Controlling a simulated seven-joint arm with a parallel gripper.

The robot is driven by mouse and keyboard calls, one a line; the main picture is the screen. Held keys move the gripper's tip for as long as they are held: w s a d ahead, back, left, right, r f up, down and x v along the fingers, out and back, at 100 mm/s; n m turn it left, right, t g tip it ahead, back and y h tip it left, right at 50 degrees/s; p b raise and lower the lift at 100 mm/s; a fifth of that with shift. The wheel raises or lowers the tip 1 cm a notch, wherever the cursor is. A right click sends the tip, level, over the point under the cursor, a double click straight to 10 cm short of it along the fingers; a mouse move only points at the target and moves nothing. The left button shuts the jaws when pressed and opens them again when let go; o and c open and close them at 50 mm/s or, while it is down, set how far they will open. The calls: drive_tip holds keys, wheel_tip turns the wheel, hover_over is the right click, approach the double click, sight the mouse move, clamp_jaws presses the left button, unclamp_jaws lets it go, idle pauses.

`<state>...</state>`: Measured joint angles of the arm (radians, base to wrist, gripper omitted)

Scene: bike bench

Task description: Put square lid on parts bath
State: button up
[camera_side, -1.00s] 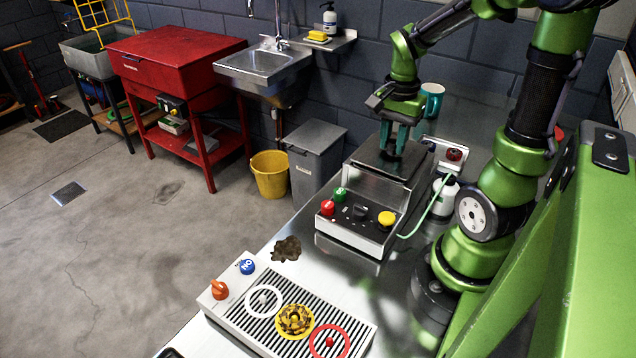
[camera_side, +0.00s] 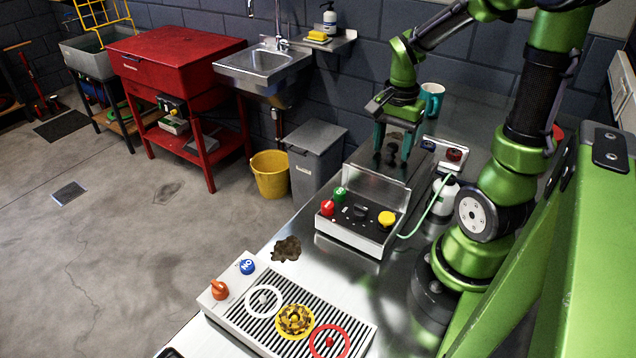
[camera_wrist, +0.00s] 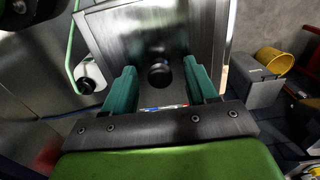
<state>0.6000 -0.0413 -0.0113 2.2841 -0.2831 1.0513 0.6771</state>
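The parts bath (camera_side: 362,187) is a steel box with a control panel on its front, standing on the bench in the side view. The square lid (camera_side: 402,174) is a flat metal plate with a black knob (camera_side: 391,154) and lies over the top of the bath. I cannot tell if it is fully seated. The lid (camera_wrist: 125,38) and its knob (camera_wrist: 160,73) also show in the wrist view. My gripper (camera_side: 394,150) is open, with one teal finger on each side of the knob and a gap visible around it in the wrist view.
A teal mug (camera_side: 431,100) stands behind the gripper. A socket box (camera_side: 450,152) and a white bottle (camera_side: 443,190) with a green hose are close on the right. A slatted drain unit (camera_side: 290,312) and a brown stain (camera_side: 286,248) lie in front.

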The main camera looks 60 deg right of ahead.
wheel_tip(320, 180, up, 17)
drive_tip(key=a+f+n+t+y, duration=0.1)
drive_tip(key=a+f+n+t, duration=0.1)
drive_tip(key=a+n, duration=0.5)
drive_tip(key=w+a+f+n+t+y, duration=0.1)
drive_tip(key=a+f+n+t, duration=0.2)
drive_tip(key=a, duration=0.9)
drive_tip(key=n+t, duration=0.2)
drive_tip(key=n, duration=0.2)
drive_tip(key=shift+f, duration=0.15)
